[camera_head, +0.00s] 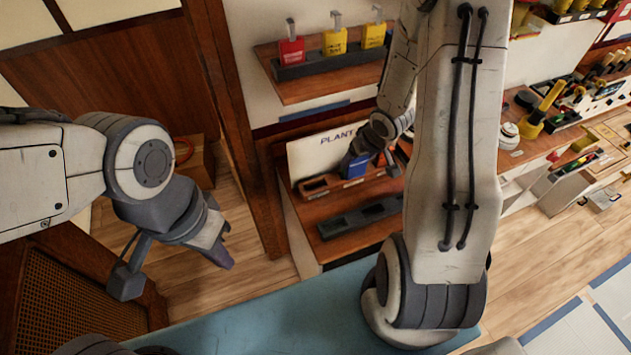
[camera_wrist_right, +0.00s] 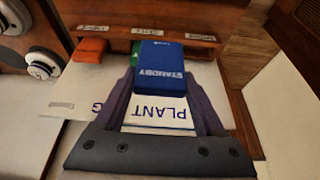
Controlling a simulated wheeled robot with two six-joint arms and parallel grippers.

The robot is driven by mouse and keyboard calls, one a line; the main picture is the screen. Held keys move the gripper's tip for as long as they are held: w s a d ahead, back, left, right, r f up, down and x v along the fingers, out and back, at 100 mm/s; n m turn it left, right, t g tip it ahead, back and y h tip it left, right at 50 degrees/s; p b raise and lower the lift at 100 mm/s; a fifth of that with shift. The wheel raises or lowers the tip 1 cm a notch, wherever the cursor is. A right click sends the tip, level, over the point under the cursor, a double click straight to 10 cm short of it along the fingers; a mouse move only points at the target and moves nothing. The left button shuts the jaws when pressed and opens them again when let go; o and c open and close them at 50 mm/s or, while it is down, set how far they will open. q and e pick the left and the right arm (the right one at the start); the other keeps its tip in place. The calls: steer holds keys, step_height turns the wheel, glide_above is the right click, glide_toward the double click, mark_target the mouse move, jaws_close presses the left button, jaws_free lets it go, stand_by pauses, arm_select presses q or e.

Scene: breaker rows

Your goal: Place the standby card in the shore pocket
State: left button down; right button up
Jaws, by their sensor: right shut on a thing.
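The blue standby card (camera_wrist_right: 160,66) is between the fingers of my right gripper (camera_wrist_right: 160,78), which is shut on it. Its white lettering faces the right wrist camera. In the head view the card (camera_head: 356,167) is at the wooden pocket row (camera_head: 347,186), under the PLANT sign (camera_head: 318,152). I cannot tell whether its lower edge is inside a pocket or just above it. Small pocket labels (camera_wrist_right: 200,37) are too small to read, so I cannot tell which is shore. My left gripper (camera_head: 220,252) hangs at the left, away from the row; its jaw opening is unclear.
An orange card (camera_wrist_right: 90,48) and a green card (camera_wrist_right: 138,48) are beside the standby card. A dark tray (camera_head: 360,217) lies in front of the row. A shelf (camera_head: 335,84) above holds red and yellow padlock-like tags. My right arm hides part of the right side.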

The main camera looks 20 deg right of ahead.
steer(key=shift+w+a+f+b, duration=0.6)
steer(key=shift+w+a+f, duration=0.5)
steer(key=shift+a+f, duration=0.6)
steer(key=shift+w+a+f+b, duration=0.65)
steer(key=shift+w+a+f, duration=0.6)
steer(key=shift+f, duration=0.7)
steer(key=shift+w+a+f+b, duration=0.6)
steer(key=shift+w+a+f, duration=0.4)
steer(key=shift+a+f, duration=0.75)
steer(key=shift+d, duration=0.1)
steer(key=shift+f, duration=0.1)
